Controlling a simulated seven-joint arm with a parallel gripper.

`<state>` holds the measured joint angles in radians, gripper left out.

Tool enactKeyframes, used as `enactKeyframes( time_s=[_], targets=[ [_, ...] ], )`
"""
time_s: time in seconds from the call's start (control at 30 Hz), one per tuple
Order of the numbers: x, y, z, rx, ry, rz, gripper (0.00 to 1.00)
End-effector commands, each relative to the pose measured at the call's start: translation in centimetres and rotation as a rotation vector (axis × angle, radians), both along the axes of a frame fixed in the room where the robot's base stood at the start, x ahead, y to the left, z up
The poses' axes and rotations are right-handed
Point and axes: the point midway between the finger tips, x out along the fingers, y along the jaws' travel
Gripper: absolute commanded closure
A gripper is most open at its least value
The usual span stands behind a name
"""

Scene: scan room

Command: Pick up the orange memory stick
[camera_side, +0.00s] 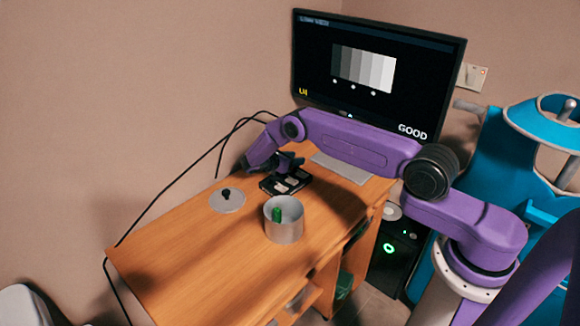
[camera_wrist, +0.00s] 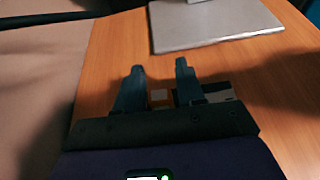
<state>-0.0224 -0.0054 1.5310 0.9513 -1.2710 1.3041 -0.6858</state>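A black tray (camera_side: 268,185) with pale pieces lies on the desk under my gripper (camera_side: 287,163) in the side view. In the wrist view the two fingers of my gripper (camera_wrist: 160,67) stand apart with bare desk showing between their tips. I see nothing held between the fingers.
A metal pot (camera_side: 285,233) with a green stick (camera_side: 277,214) in it stands nearer the camera on the wooden desk (camera_side: 190,265). A round lid (camera_side: 228,203) with a black knob lies to the left. A grey flat panel (camera_wrist: 210,27) lies beyond the fingers. A monitor (camera_side: 375,80) stands behind.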

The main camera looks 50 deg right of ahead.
Motion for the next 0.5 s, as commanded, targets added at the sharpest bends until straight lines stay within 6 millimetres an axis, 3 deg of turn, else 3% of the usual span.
enactKeyframes(
  time_s=[0.03,0.1,0.5],
  targets=[
    [0.00,0.03,0.01,0.000,0.000,0.000,0.79],
    [0.00,0.04,0.02,0.000,0.000,0.000,1.00],
    [0.02,0.05,0.13,0.000,0.000,0.000,1.00]
  ],
)
